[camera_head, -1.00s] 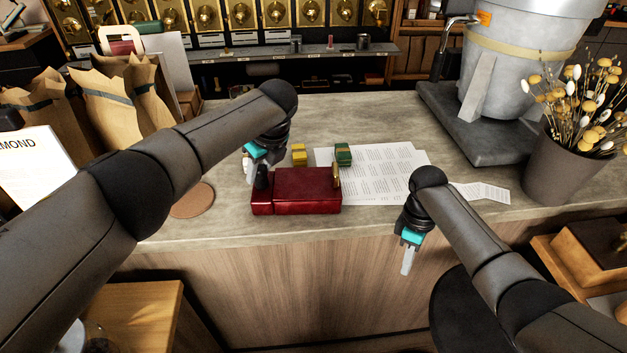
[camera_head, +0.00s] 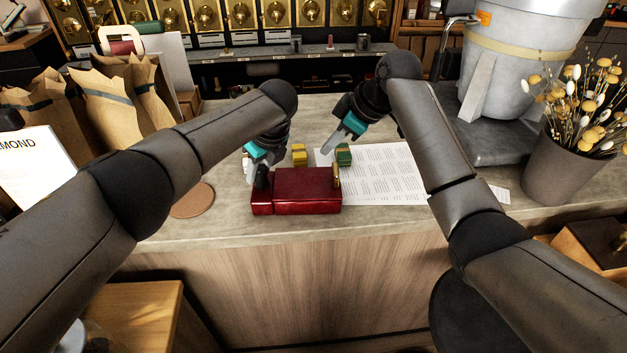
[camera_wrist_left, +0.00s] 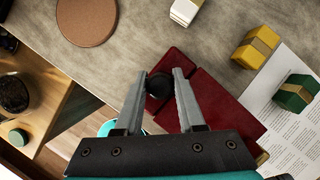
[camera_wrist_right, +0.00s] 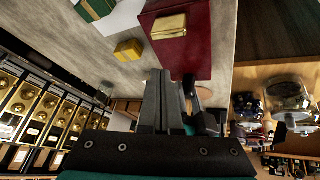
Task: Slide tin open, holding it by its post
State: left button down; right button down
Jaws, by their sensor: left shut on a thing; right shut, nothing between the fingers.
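The red tin (camera_head: 307,191) lies on the counter near its front edge. A dark round post (camera_wrist_left: 158,86) stands at the tin's left end, and a brass piece (camera_head: 337,177) stands at its right end. The brass piece also shows in the right wrist view (camera_wrist_right: 169,27). My left gripper (camera_head: 252,172) is shut on the post, with a finger on either side of it in the left wrist view (camera_wrist_left: 160,80). My right gripper (camera_head: 328,149) is shut and empty, above and behind the tin's right part. It also shows in the right wrist view (camera_wrist_right: 170,78).
A yellow block (camera_head: 299,155) and a green block (camera_head: 343,154) stand behind the tin. Printed sheets (camera_head: 385,170) lie to its right, and a round brown coaster (camera_head: 193,201) lies to its left. A flower pot (camera_head: 556,172) stands far right.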

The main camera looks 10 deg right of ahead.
aim_at(319, 181)
jog(key=shift+s+a+f+m+t+h, duration=0.25)
jog(key=shift+f+m, duration=0.35)
jog(key=shift+f, duration=0.65)
jog(key=shift+w+a+f+m, duration=0.1)
jog(key=shift+a+f+m, duration=0.35)
jog(key=shift+f, duration=0.85)
jog(key=shift+s+a+f+m+t+h, duration=0.15)
jog(key=shift+f+m, duration=0.6)
jog(key=shift+f, duration=0.5)
jog(key=shift+s+f, duration=0.1)
jog(key=shift+f, duration=0.2)
jog(key=shift+d, duration=0.15)
jog(key=shift+s+d, duration=0.2)
jog(key=shift+d, duration=2.6)
jog(key=shift+s+d, duration=0.2)
jog(key=shift+d, duration=2.6)
jog(key=shift+a+r, duration=0.15)
jog(key=shift+a, duration=0.05)
